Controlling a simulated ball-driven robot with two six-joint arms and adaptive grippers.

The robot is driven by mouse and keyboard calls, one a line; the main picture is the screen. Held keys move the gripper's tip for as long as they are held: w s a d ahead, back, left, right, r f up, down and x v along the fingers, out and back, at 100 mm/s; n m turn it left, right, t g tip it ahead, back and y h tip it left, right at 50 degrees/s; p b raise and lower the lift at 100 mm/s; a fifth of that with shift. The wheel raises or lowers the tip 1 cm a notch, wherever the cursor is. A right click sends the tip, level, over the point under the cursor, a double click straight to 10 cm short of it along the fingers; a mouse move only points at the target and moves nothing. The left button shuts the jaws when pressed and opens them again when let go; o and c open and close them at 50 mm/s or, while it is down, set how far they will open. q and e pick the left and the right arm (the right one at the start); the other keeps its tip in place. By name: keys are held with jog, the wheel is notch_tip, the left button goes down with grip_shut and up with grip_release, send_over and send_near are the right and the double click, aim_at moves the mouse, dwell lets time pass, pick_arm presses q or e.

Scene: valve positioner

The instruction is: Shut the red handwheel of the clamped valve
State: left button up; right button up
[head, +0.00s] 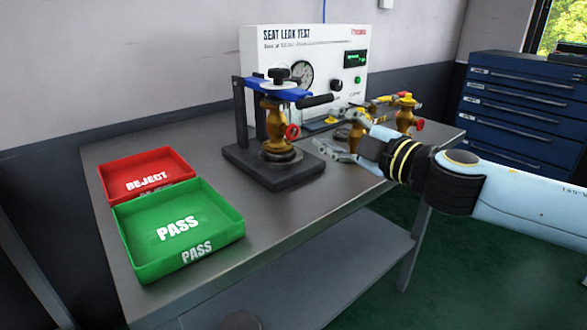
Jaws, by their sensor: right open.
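The clamped brass valve (272,118) stands upright in a dark fixture with a blue clamp arm (285,93) across its top. Its small red handwheel (292,132) sits on the right side of the valve body. My right gripper (338,136) is open and empty, with its fingers pointing left toward the handwheel. A gap shows between the fingers and the wheel. The turn position of the handwheel cannot be told. My left gripper is not in view.
A white seat leak test panel (315,40) stands behind the fixture. More brass valves with red wheels (405,113) stand at right behind my right gripper. A red REJECT tray (147,162) and a green PASS tray (185,254) lie at left. The table front (285,215) is clear.

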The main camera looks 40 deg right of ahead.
aim_at(294, 133)
jog(key=shift+n+y, duration=0.5)
jog(key=shift+n, duration=0.4)
jog(key=w+f+b, duration=0.1)
jog(key=w, duration=0.1)
jog(key=w+a+f, duration=0.1)
jog(key=w+f, duration=0.1)
jog(key=shift+w+a+f+b, duration=0.1)
jog(key=shift+w+a+b, duration=0.1)
jog(key=shift+w+b, duration=0.2)
jog(key=w+b, duration=0.1)
jog(key=w, duration=0.1)
jog(key=w+b, duration=0.2)
jog(key=shift+w+a+f, duration=0.15)
jog(key=shift+w+f, duration=0.05)
jog(key=shift+w+b, duration=0.3)
jog(key=shift+b, duration=0.1)
jog(key=shift+w+a+r, duration=0.1)
jog(key=shift+w+r, duration=0.05)
jog(key=shift+w, duration=0.05)
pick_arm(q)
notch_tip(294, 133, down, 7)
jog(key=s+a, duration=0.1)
pick_arm(e)
jog(key=shift+r, duration=0.1)
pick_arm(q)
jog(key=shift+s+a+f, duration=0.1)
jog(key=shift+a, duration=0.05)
pick_arm(e)
jog(key=shift+c, duration=0.4)
